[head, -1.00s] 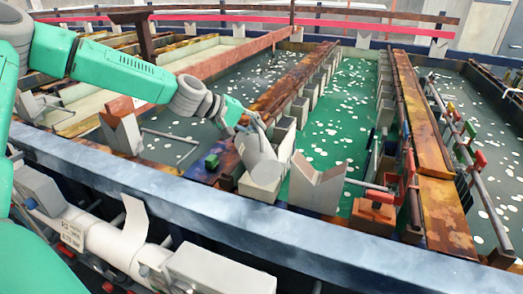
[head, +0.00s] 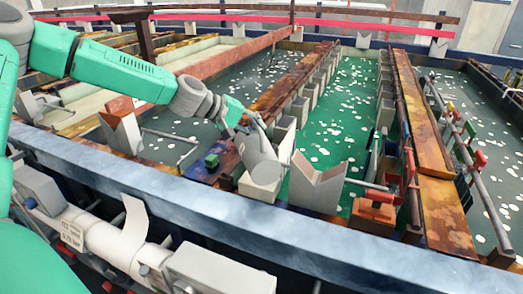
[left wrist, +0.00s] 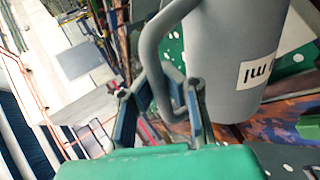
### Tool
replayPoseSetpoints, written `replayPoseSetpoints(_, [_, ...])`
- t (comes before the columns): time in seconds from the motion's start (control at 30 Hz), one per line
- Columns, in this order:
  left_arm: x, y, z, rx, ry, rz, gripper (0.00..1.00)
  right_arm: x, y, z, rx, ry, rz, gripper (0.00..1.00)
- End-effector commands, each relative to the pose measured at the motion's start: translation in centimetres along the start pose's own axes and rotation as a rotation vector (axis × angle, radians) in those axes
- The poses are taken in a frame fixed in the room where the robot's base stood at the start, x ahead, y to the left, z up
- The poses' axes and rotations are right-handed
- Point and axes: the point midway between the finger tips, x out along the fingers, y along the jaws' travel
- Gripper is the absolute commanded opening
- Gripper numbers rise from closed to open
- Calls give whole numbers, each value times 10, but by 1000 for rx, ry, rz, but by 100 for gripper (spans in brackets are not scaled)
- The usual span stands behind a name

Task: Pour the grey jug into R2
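The grey jug (head: 259,160) is tilted at the near end of the rusty divider between two tanks. It also shows large in the left wrist view (left wrist: 232,50), with part of a white label. My left gripper (head: 247,122) is at the jug's upper end. In the left wrist view my left gripper (left wrist: 160,100) has its fingers on both sides of the jug's handle (left wrist: 154,65) and looks shut on it. The jug's mouth and contents are hidden. No R2 label is readable, so I cannot tell which place is R2. My right gripper is out of view.
A tank with green liquid (head: 334,110) and white flecks lies right of the jug. A grey V-shaped block (head: 318,187) stands just right. A small green cube (head: 211,161) sits on the left. A blue-grey rail (head: 190,212) crosses in front.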

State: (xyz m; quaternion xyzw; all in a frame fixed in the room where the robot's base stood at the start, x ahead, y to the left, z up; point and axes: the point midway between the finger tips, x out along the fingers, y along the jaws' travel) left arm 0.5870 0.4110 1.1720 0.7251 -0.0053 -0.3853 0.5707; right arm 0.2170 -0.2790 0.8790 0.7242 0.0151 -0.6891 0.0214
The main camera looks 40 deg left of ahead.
Motion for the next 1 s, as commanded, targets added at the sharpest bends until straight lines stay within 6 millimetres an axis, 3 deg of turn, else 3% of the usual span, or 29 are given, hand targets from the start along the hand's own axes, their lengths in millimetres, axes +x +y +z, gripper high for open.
replayPoseSetpoints(0.6, [-3, 4, 32, 206, 133, 7, 0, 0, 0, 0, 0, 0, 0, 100])
replayPoseSetpoints(1.0, [-4, 4, 35, 236, 156, 8, 0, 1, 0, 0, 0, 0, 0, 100])
